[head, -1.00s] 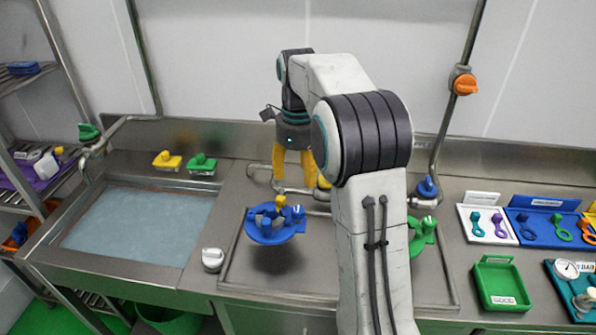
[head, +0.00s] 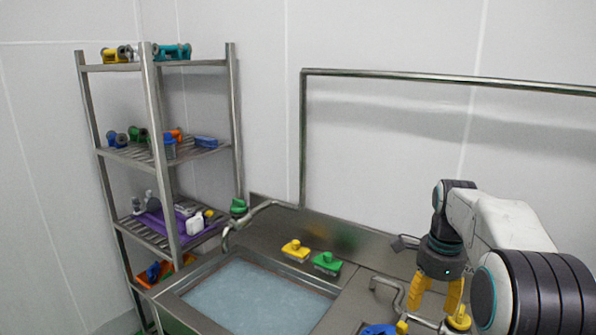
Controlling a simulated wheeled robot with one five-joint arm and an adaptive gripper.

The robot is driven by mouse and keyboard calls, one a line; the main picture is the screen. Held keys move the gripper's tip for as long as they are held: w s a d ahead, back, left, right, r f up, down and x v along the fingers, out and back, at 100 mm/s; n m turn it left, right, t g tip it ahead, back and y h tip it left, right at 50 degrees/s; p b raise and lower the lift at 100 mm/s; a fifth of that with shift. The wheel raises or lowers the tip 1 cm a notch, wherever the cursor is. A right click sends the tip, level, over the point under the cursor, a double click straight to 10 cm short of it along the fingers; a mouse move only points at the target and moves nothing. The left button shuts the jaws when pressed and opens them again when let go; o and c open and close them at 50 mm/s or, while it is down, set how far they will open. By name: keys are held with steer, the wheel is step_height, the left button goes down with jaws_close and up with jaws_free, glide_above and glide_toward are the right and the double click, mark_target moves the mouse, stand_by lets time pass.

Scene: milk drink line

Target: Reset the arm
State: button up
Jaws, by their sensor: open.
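My gripper (head: 437,296) shows at the lower right of the head view, at the end of my grey and black arm. Its yellow fingers point down and stand apart, with nothing seen between them. It hangs above the steel counter at the back, near a bent grey pipe (head: 388,285). Part of a blue item (head: 378,329) shows at the bottom edge, below and left of the gripper. The rest of that item is cut off by the frame.
A water-filled sink (head: 255,300) is at the lower middle, with a green-handled tap (head: 239,206) behind it. A yellow brush (head: 295,250) and a green brush (head: 327,262) lie on the back ledge. A steel shelf rack (head: 155,150) holding coloured fittings stands at the left.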

steer(key=s+a+f+n+g, duration=0.15)
steer(key=s+f+n, duration=0.6)
steer(key=n, duration=0.75)
steer(key=s+a+r+n+t, duration=0.2)
steer(key=s+a+r, duration=0.1)
steer(key=s, duration=0.6)
steer(key=s+a+r+n+t, duration=0.2)
steer(key=s+a, duration=0.3)
steer(key=s, duration=0.4)
steer(key=shift+s+r+n+t, duration=0.35)
steer(key=shift+r+n, duration=0.15)
steer(key=shift+r, duration=0.15)
